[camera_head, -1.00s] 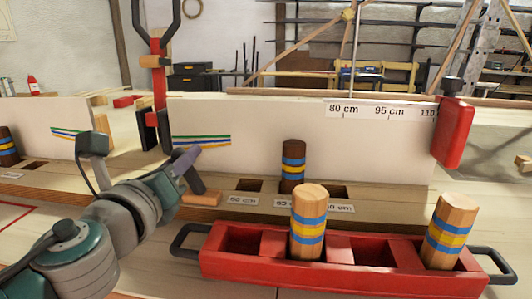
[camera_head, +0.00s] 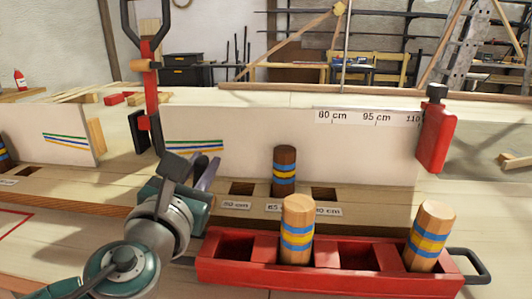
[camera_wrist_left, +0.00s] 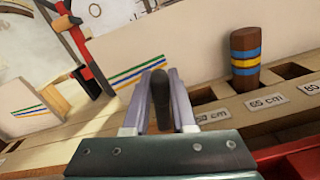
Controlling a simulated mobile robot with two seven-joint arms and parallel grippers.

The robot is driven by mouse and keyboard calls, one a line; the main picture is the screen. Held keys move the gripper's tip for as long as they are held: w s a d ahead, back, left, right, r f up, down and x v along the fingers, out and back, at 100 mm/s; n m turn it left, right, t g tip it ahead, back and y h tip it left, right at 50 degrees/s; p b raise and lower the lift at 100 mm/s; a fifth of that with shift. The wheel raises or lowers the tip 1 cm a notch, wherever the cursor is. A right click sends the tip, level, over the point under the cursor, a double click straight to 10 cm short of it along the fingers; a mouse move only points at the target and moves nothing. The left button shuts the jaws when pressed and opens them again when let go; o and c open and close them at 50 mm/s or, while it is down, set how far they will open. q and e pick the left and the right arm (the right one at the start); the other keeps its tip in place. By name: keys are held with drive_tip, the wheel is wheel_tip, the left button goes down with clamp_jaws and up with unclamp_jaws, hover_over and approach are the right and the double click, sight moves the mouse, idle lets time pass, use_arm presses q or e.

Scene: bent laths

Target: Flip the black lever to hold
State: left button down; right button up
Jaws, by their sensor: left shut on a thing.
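My left gripper (camera_head: 206,174) is at the bench's left part, between the red clamp and the tray. In the left wrist view its pale fingers (camera_wrist_left: 160,98) are shut on a dark upright piece with a rounded top, which looks like the black lever (camera_wrist_left: 160,88). The lever's base is hidden by the fingers. In the head view my wrist covers most of this spot, so the lever's full tilt cannot be told. My right gripper is not in view.
A red tray (camera_head: 325,279) with two striped wooden pegs (camera_head: 297,230) stands right of my wrist. A dark striped peg (camera_head: 284,172) stands in a bench hole behind it. A red clamp (camera_head: 150,95) with a black handle rises at left; another (camera_head: 435,135) is at right.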

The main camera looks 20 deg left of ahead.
use_arm(q)
drive_tip(key=shift+w+d+f+m, duration=0.2)
drive_tip(key=shift+d+m, duration=0.35)
drive_tip(key=shift+m, duration=0.45)
drive_tip(key=c, duration=0.7)
unclamp_jaws()
drive_tip(key=shift+s+d+p, duration=0.2)
drive_tip(key=shift+s+p, duration=0.15)
drive_tip(key=shift+s, duration=0.2)
drive_tip(key=v, duration=0.9)
drive_tip(key=shift+a+p, duration=0.1)
drive_tip(key=shift+p, duration=0.2)
